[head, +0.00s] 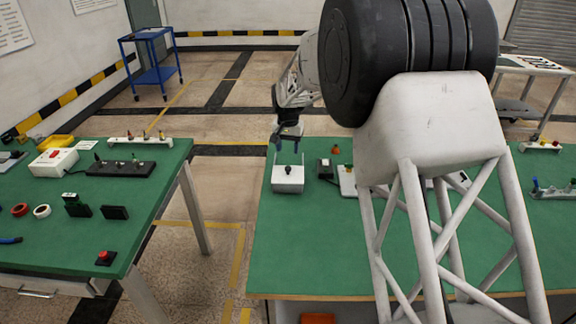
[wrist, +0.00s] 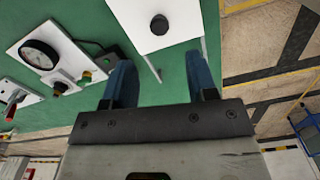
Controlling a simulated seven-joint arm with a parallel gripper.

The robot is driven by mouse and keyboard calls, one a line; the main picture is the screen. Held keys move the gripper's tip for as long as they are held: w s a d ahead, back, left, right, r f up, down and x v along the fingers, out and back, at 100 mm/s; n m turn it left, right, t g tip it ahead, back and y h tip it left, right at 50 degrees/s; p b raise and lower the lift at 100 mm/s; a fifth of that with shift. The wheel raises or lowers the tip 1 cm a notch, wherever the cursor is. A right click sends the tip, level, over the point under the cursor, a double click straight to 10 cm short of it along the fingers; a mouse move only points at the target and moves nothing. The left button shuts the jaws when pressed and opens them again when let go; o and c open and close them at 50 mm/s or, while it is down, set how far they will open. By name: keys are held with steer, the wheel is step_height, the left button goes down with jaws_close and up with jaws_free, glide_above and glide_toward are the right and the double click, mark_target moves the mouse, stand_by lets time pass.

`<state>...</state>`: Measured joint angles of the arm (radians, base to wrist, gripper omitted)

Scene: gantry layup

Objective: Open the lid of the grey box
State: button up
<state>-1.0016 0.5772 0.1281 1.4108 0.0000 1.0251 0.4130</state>
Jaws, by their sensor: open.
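The grey box (head: 288,184) is pale, with a black knob on its top, and sits near the far left corner of the green table in front of me. Its lid looks closed. In the wrist view the box's pale top (wrist: 136,15) and the black knob (wrist: 160,24) show just beyond my fingers. My gripper (head: 287,143) is above the box's far side, with blue fingers apart and nothing between them. It also shows in the wrist view (wrist: 160,78), apart from the knob. A thin pale strip or rod stands out from the box edge there.
A panel with a round gauge (wrist: 39,55) and small knobs stands beside the box. Another green table (head: 100,230) on the left holds several devices. A blue cart (head: 153,75) stands on the floor behind. My arm hides much of the table's middle.

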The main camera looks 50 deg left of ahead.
mark_target(288, 167)
steer(key=shift+f, duration=0.1)
steer(key=shift+f, duration=3.85)
jaws_close()
